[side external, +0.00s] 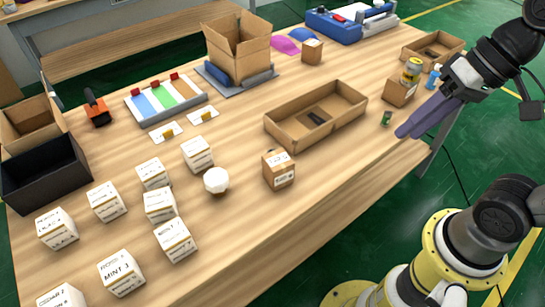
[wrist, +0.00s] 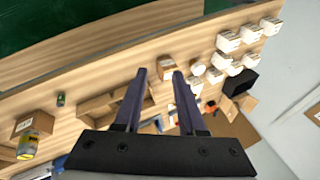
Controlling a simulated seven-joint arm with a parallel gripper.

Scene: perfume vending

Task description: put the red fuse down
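I cannot pick out a red fuse for certain in either view. Small red pieces (side external: 174,76) sit along the back edge of a white board with coloured stripes (side external: 189,104), but I cannot tell what they are. My gripper (side external: 408,132) is over the table's right end in the side view, close to a small green item (side external: 387,118). In the wrist view my gripper (wrist: 160,72) has its two dark purple fingers apart, with nothing held between them. The green item (wrist: 61,99) lies off to the left there.
An open cardboard tray (side external: 285,133) lies mid-table. A yellow-labelled can (side external: 412,70) stands on a small box (side external: 399,92) near my gripper. A white ball (side external: 216,180), a brown box (side external: 278,170) and several white boxes (side external: 122,272) fill the front. A black bin (side external: 45,177) is at left.

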